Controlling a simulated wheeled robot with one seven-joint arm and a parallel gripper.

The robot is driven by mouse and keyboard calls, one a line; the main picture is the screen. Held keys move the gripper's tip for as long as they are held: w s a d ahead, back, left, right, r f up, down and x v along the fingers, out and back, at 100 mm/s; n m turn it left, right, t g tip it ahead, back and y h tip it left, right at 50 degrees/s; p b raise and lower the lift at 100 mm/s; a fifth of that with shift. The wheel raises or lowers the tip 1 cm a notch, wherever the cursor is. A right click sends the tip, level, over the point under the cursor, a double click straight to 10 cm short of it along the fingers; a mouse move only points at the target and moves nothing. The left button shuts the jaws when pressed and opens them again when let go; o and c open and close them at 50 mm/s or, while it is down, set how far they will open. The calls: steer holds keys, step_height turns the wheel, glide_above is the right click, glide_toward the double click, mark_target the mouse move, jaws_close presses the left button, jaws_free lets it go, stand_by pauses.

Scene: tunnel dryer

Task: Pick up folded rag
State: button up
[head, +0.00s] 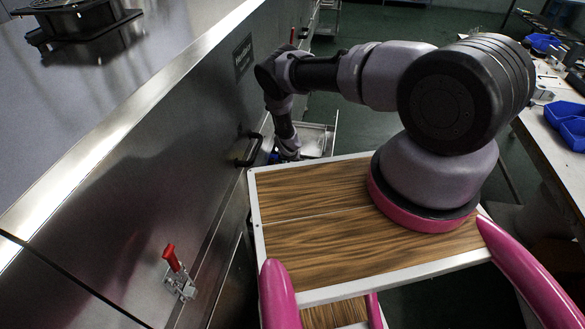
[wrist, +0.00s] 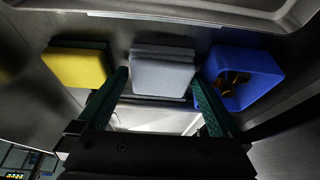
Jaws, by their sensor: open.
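The folded rag (wrist: 162,74) is a grey, layered block in the middle of the wrist view, lying in a metal tray or drawer. My gripper (wrist: 160,80) is open, with its green-lined fingers on either side of the rag in the picture. I cannot tell whether the fingertips reach down to its level; no contact is clear. In the head view my arm reaches down beside the steel cabinet to a metal drawer (head: 319,139). The rag cannot be made out there.
A yellow sponge (wrist: 76,67) with a dark green side lies left of the rag. A blue bin (wrist: 262,72) holding orange and dark items stands close on its right. The steel cabinet (head: 150,130), with a black handle (head: 249,152), runs along my arm's left.

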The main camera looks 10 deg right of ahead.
steer(key=c, duration=1)
steer(key=shift+r, duration=0.1)
step_height(320, 180, up, 10)
